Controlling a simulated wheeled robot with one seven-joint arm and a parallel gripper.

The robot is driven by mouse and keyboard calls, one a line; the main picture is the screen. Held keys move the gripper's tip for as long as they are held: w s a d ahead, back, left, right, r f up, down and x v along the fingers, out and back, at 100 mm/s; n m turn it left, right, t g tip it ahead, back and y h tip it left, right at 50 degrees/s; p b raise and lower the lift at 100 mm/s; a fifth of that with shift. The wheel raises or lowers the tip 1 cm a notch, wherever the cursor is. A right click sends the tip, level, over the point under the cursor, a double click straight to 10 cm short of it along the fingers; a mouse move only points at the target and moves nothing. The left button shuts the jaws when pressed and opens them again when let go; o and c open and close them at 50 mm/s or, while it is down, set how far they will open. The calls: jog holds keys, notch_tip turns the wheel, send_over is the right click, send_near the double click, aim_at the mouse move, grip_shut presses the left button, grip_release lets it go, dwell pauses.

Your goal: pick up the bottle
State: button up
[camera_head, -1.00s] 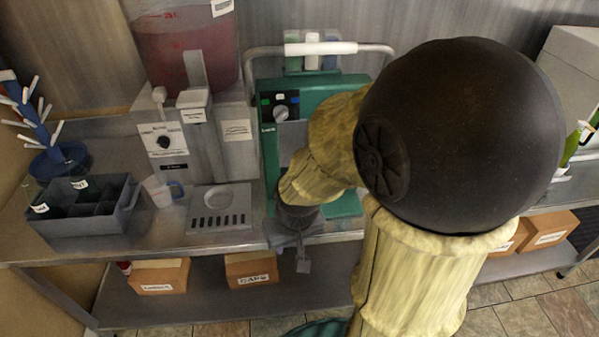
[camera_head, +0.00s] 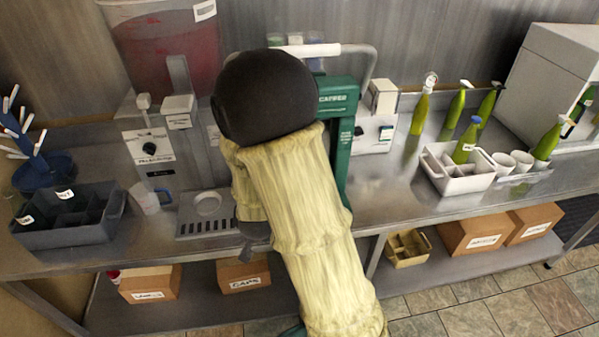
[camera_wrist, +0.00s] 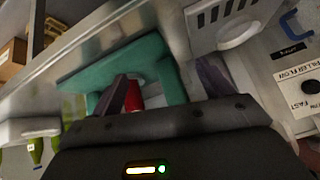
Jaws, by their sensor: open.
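In the head view several green bottles stand to the right of the green capper. One bottle (camera_head: 421,112) is closest to it. Two more bottles (camera_head: 456,108) (camera_head: 487,103) stand at the back. A blue-capped bottle (camera_head: 466,142) is in a white crate (camera_head: 436,178), and another bottle (camera_head: 549,141) is near the white cups. Bottles also show at the lower left of the wrist view (camera_wrist: 36,150). My gripper (camera_wrist: 165,78) is open in front of the capper, apart from these bottles. A red part (camera_wrist: 133,95) shows between its fingers; I cannot tell what it is.
The green capper (camera_head: 341,140) is partly hidden behind my arm. The filler with its red tank (camera_head: 165,50) and a grey divided caddy (camera_head: 65,228) are at left. A grey box machine (camera_head: 553,75) is at far right. Cardboard boxes (camera_head: 474,233) sit on the lower shelf.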

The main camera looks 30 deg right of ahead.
jog(key=w+d+f+m+t+h, duration=0.1)
jog(key=h, duration=0.1)
jog(key=w+d+f+m+t+h, duration=0.1)
jog(key=d+h, duration=0.1)
jog(key=shift+w+d+f, duration=0.1)
jog(key=shift+w+d, duration=0.2)
jog(key=shift+w, duration=0.1)
jog(key=d+t+h, duration=0.1)
jog(key=h, duration=0.1)
jog(key=r+t+h, duration=0.1)
jog(key=h, duration=0.1)
jog(key=s+d+r+m+t+h, duration=0.1)
jog(key=h, duration=0.1)
jog(key=shift+s+d+r, duration=0.1)
jog(key=shift+d+r, duration=0.15)
jog(key=shift+d, duration=0.05)
jog(key=p+x, duration=0.2)
jog(key=x, duration=0.4)
jog(key=p+x, duration=0.2)
jog(key=x, duration=0.4)
jog(key=shift+d+r+p, duration=0.15)
jog(key=shift+r+p, duration=0.1)
jog(key=shift+p, duration=0.05)
